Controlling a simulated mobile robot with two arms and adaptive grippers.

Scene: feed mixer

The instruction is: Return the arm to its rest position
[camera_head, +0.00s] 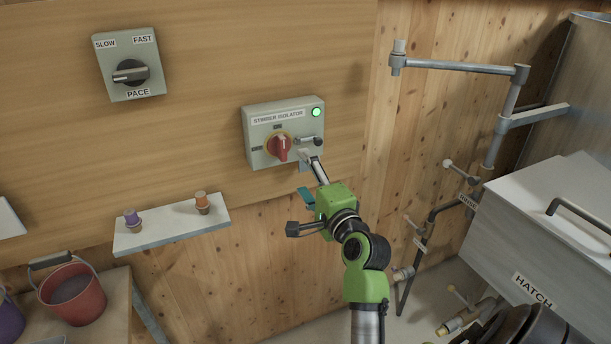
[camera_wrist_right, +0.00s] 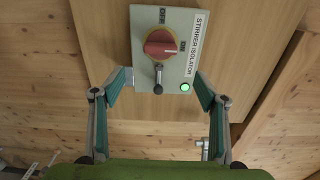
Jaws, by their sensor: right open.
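The grey stirrer isolator box (camera_head: 258,155) is on the wooden wall, with a red rotary knob (camera_head: 279,148), a lit green lamp (camera_head: 316,112) and a dark-tipped lever (camera_head: 318,142). In the right wrist view the knob (camera_wrist_right: 160,42) has its white mark toward ON, and the lever (camera_wrist_right: 158,80) hangs below it. My right gripper (camera_head: 310,178) is open at the box's lower edge. In its wrist view the fingers (camera_wrist_right: 160,88) are spread wide with nothing held between them; whether a fingertip touches the box cannot be told. My left gripper is not in view.
A pace switch (camera_head: 130,75) is at upper left. A small shelf (camera_head: 170,238) holds a purple and an orange knobbed item. A red bucket (camera_head: 75,295) stands at lower left. Pipes (camera_head: 460,67) and a steel hatch box (camera_head: 540,225) are on the right.

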